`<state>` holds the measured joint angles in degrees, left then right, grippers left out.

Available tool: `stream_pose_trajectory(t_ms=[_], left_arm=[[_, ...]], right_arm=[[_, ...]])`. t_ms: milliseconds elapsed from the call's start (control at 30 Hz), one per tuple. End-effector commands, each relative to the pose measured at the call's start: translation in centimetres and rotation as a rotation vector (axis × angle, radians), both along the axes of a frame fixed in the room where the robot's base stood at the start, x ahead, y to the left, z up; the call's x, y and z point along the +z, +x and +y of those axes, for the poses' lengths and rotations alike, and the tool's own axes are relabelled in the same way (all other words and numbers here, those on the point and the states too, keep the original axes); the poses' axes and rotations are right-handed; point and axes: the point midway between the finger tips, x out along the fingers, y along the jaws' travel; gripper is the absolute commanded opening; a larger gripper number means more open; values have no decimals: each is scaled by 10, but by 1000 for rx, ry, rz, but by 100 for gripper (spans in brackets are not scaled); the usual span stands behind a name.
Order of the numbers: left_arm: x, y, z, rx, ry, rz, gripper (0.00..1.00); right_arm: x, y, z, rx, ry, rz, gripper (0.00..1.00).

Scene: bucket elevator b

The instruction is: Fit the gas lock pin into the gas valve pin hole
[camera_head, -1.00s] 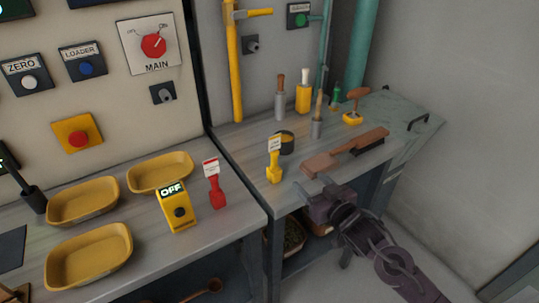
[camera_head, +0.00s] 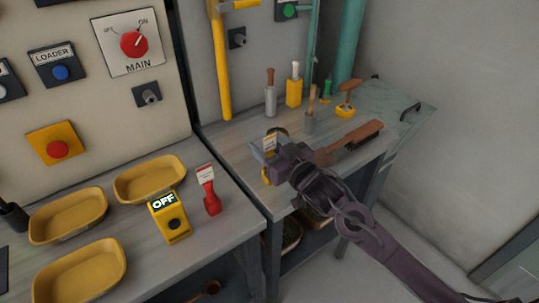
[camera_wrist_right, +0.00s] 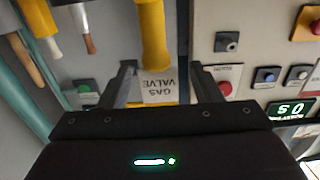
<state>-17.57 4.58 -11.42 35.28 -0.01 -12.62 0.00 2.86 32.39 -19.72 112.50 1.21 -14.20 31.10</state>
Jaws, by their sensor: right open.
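The gas lock pin is a yellow piece with a white label; it stands near the front left of the right-hand bench (camera_head: 270,142). In the head view the gripper hides much of the pin. Two dark sockets with holes show on the walls, one beside the yellow pipe (camera_head: 237,38) and one below MAIN (camera_head: 148,95). I cannot tell which is the gas valve's. My left gripper is out of view.
A brown brush (camera_head: 352,142) lies right of the gripper. Several handled tools stand behind it, among them a yellow one (camera_head: 294,88). A red tagged piece (camera_head: 210,195), a yellow OFF box (camera_head: 170,218) and yellow trays (camera_head: 150,178) occupy the left bench.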

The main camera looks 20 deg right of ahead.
Motion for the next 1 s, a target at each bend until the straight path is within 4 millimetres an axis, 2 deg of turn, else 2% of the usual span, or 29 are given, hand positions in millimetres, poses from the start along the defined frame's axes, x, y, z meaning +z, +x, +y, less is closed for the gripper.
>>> stream_pose_trajectory(t_ms=[133,400,800,1000], left_arm=[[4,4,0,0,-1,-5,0],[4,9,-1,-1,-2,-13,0],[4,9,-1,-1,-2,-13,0],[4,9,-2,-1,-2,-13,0]], right_arm=[[1,14,5,-1,0,-1,58],[-1,16,5,-1,-1,0,57],[-1,16,5,-1,-1,0,5],[0,16,5,-1,-1,-1,5]])
